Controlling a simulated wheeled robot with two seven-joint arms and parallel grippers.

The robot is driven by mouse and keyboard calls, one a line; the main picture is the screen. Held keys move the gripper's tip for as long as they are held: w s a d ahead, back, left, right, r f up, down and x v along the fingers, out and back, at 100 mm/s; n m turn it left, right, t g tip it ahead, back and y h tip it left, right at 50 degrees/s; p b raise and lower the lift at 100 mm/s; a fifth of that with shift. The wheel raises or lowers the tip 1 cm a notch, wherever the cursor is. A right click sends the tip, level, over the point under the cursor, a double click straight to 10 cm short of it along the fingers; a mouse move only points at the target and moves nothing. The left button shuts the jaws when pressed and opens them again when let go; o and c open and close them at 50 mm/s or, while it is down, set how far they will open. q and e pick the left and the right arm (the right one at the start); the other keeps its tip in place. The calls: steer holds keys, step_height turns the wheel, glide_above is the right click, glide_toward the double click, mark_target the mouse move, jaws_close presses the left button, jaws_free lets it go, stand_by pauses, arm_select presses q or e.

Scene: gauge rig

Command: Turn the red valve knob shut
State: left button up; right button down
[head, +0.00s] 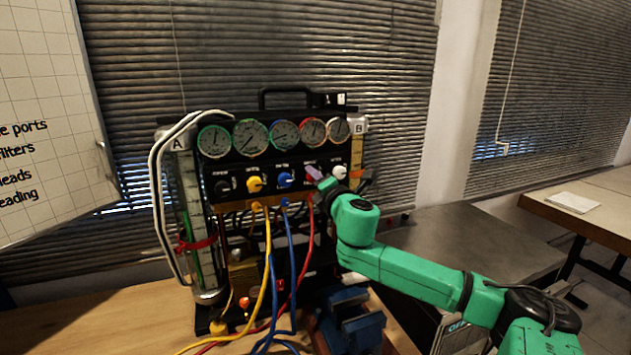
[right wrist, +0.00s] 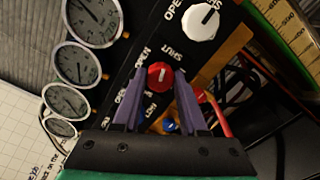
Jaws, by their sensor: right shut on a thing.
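The red valve knob (right wrist: 160,76) sits on the black panel between the purple fingers of my right gripper (right wrist: 159,84) in the right wrist view. The fingers are shut on it, one on each side. A small white mark shows on the knob's face, with the printed words OPEN and SHUT on either side of it. In the head view my right gripper (head: 322,185) reaches the panel from the right and hides most of the red knob. My left gripper is not in view.
A white knob (head: 339,172) is right beside the gripper; blue (head: 285,179) and yellow (head: 255,183) knobs are to its left. Several gauges (head: 249,137) line the panel above. Yellow, blue and red hoses (head: 309,260) hang below. A blue vise-like block (head: 352,318) stands in front.

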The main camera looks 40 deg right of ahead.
steer(key=m, duration=0.3)
steer(key=shift+m, duration=0.3)
stand_by(0.3)
steer(key=shift+c, duration=2.2)
jaws_free()
